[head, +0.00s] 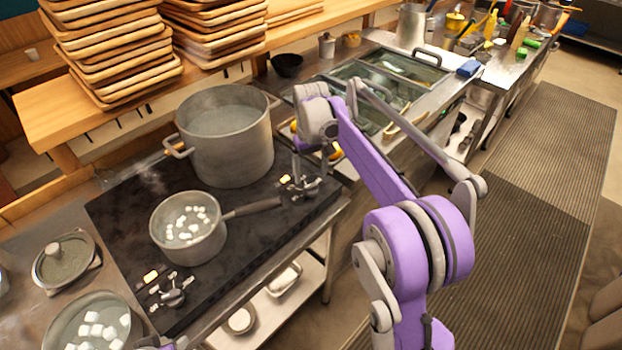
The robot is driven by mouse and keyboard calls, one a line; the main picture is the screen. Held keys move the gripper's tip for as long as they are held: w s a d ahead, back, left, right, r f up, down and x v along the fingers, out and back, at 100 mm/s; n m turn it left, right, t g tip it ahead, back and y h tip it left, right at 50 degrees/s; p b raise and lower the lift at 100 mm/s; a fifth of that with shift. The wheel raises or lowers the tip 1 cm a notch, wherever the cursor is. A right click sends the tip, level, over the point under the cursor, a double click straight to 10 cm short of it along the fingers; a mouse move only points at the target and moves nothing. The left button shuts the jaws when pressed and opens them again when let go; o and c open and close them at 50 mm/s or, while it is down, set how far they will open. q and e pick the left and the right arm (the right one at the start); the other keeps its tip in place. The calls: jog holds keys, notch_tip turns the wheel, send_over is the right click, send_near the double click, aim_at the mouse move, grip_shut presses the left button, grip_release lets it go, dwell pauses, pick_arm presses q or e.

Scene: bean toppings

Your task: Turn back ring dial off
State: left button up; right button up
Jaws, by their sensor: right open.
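The black stove (262,229) has two dial assemblies. The back ring dial (300,187) is at the stove's right end, beside the large pot, with a small lit yellow light next to it. My right gripper (310,172) is open, pointing down with its fingers just over this dial. I cannot tell whether they touch it, and the fingers partly hide it. The other dial (172,297) is at the front left, also with a lit yellow light.
A large steel pot (226,150) stands on the back of the stove. A smaller saucepan (188,250) with white cubes stands in front, its handle pointing toward the back dial. Stacked wooden trays (115,52) stand behind. A lidded pot (65,262) is at left.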

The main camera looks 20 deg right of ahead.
aim_at(311, 186)
notch_tip(311, 186, up, 7)
jog(key=shift+f, duration=0.15)
dwell(0.4)
jog(key=s+a+f+t, duration=0.1)
jog(key=s+a+t, duration=0.25)
jog(key=s, duration=1.15)
jog(key=s+a+f+t, duration=0.1)
jog(key=s+f, duration=0.4)
jog(key=s, duration=0.2)
jog(key=s+a+f+t, duration=0.1)
jog(key=s+f, duration=0.3)
jog(key=s, duration=0.3)
jog(key=shift+s+a+f+m, duration=0.2)
jog(key=shift+a+f+m, duration=0.1)
jog(key=shift+a+f, duration=0.1)
